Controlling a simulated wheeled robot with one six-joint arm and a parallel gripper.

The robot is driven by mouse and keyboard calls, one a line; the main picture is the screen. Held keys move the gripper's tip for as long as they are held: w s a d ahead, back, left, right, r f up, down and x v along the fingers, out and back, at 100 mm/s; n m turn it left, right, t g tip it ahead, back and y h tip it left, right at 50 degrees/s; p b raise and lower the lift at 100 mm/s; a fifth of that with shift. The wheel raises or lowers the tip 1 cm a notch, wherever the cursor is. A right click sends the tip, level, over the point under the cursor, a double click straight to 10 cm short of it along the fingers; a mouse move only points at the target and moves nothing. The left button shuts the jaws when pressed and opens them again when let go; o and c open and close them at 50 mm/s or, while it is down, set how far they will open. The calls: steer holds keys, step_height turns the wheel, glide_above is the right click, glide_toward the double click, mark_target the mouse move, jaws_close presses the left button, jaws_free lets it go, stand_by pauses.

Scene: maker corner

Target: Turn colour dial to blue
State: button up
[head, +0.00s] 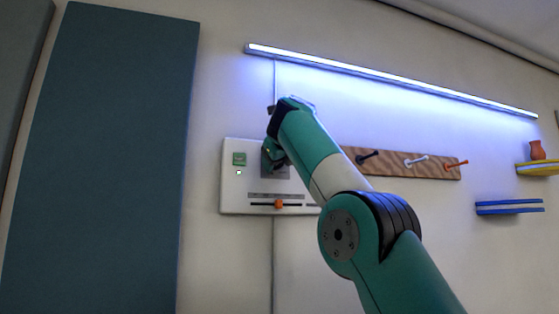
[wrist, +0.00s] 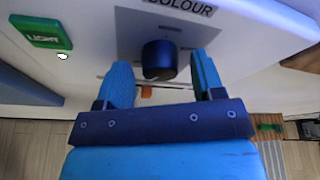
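The colour dial (wrist: 160,58) is a dark blue round knob on a grey plate marked COLOUR (wrist: 180,10) in the wrist view. My gripper (wrist: 161,66) is open, with one blue finger on each side of the dial. Gaps show between the fingers and the knob, and I see no contact. In the head view my gripper (head: 271,152) is in front of the white control panel (head: 235,205) and hides the dial. The dial's pointer cannot be made out. The light bar (head: 400,83) above glows bluish white.
A green LIGHT button (wrist: 40,31) sits beside the dial, with a small lit indicator (head: 238,172). An orange slider (head: 278,204) is below the dial. A wooden hook rail (head: 400,161) and shelves (head: 510,207) are to the right. A blue-grey panel (head: 100,150) stands left.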

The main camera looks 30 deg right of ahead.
steer(key=p+v, duration=0.1)
steer(key=v, duration=1.6)
steer(key=shift+s+p, duration=0.25)
steer(key=shift+p, duration=0.1)
steer(key=shift+r, duration=0.1)
